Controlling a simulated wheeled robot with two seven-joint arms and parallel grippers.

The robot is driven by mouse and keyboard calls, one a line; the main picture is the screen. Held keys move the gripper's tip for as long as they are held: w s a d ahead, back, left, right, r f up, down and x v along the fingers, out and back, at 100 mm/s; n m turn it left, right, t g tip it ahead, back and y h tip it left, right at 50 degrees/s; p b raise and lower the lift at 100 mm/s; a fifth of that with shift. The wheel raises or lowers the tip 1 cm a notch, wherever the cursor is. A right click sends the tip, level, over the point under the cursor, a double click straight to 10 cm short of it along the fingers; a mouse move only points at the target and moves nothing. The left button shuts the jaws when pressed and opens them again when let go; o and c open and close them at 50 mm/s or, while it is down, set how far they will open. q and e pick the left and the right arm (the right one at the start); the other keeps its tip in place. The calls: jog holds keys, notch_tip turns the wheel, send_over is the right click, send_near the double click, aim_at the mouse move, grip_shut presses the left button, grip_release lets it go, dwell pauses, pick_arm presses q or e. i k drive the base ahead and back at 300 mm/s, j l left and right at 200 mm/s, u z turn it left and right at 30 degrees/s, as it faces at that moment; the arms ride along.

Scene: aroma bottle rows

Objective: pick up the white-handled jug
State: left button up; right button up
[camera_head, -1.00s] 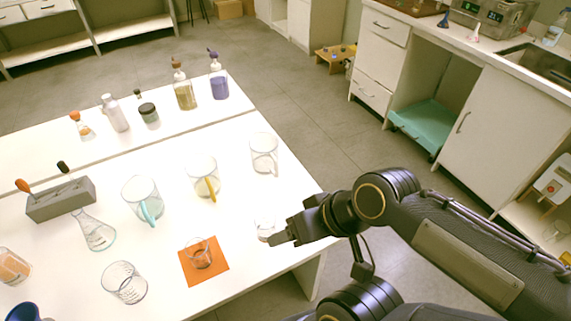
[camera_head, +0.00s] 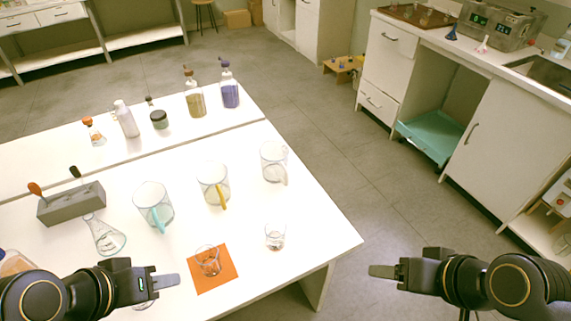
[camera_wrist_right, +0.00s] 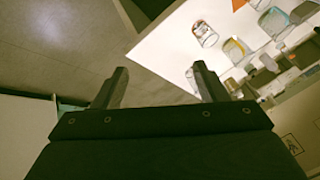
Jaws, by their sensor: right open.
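The white-handled jug (camera_head: 274,162) is a clear glass jug standing upright on the white table, rightmost of three jugs. Its handle faces right and toward me. Beside it stand a yellow-handled jug (camera_head: 213,184) and a teal-handled jug (camera_head: 153,205). My right gripper (camera_head: 381,271) is off the table's right edge, apart from the jugs. In the right wrist view its fingers (camera_wrist_right: 160,68) are spread with nothing between them. My left gripper (camera_head: 168,280) is over the table's front left, left of the orange mat; its finger opening is not clear from this side.
A small glass beaker (camera_head: 275,236) stands near the right edge, in front of the white-handled jug. Another glass stands on the orange mat (camera_head: 226,280). Bottles line the back. Table between jugs and right edge is clear.

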aim_at(274, 155)
jog(key=l+u, duration=0.65)
jog(key=k+l+u, duration=0.15)
jog(key=l+u, duration=0.15)
jog(key=l, duration=0.15)
jog(key=k+l+u, duration=0.15)
jog(key=l+u, duration=0.15)
jog(key=k+l+u, duration=0.15)
jog(key=l+u, duration=0.2)
jog(key=i+l+u, duration=0.1)
jog(key=l+u, duration=1.15)
jog(key=k+l+u, duration=0.1)
jog(key=l+u, duration=0.35)
